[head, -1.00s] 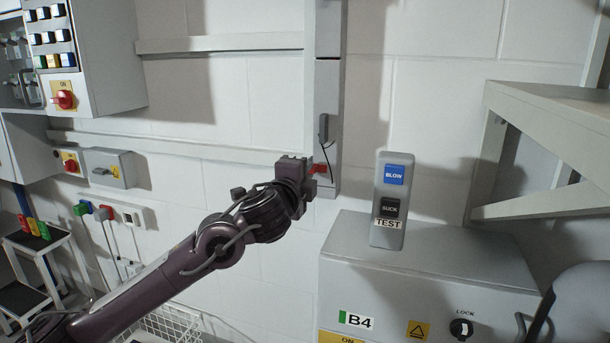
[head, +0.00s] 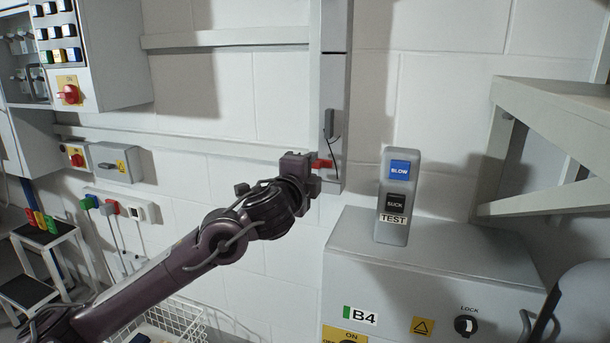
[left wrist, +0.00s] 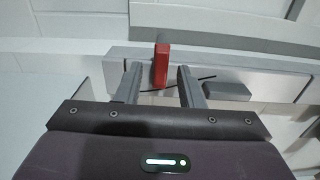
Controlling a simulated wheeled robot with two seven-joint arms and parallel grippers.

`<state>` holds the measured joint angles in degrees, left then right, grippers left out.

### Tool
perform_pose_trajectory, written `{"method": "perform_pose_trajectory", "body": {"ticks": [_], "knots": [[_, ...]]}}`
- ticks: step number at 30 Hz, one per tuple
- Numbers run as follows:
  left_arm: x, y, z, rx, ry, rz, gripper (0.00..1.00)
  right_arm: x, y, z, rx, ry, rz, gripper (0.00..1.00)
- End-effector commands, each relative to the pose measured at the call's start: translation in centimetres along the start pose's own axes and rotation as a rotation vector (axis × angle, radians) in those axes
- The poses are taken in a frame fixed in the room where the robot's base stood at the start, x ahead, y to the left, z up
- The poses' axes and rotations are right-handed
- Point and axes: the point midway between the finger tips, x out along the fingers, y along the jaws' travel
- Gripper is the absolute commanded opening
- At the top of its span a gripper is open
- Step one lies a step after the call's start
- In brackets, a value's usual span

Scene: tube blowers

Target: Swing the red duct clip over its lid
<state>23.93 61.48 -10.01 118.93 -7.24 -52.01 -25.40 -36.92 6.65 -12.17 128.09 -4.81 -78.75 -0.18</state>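The red duct clip (head: 322,163) sticks out on the left side of the grey vertical duct (head: 334,60), near its lower end. In the left wrist view the clip (left wrist: 161,66) is a short red bar, standing upright across the duct (left wrist: 225,78). My left gripper (head: 314,178) is at the duct in the head view, just beside the clip. In the left wrist view its two fingers (left wrist: 158,82) are apart, with the clip between and just beyond the tips. I see a gap on both sides, so it holds nothing. My right gripper is not in view.
A dark cable (head: 335,150) hangs along the duct by the clip. The grey BLOW/SUCK control box (head: 398,228) stands right of the duct on the B4 cabinet (head: 440,255). A grey shelf bracket (head: 550,205) juts out at the right. White wall lies left of the duct.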

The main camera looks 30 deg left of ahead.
Motion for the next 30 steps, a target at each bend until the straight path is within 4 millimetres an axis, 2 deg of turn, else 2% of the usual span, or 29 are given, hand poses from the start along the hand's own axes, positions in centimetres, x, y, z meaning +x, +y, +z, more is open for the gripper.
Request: {"method": "perform_pose_trajectory", "body": {"ticks": [9,15,21,30], "knots": [[-4.1,0.2,0.0,0.004,0.001,0.003,0.35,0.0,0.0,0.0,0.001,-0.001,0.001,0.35],[-6.2,0.2,-0.1,0.0,0.002,0.004,0.35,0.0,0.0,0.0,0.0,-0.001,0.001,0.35],[-7.2,0.1,-0.1,0.002,0.001,0.002,0.35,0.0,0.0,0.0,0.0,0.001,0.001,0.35],[-7.3,0.0,0.0,0.001,0.001,0.0,0.35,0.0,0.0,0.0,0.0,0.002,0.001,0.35]]}}
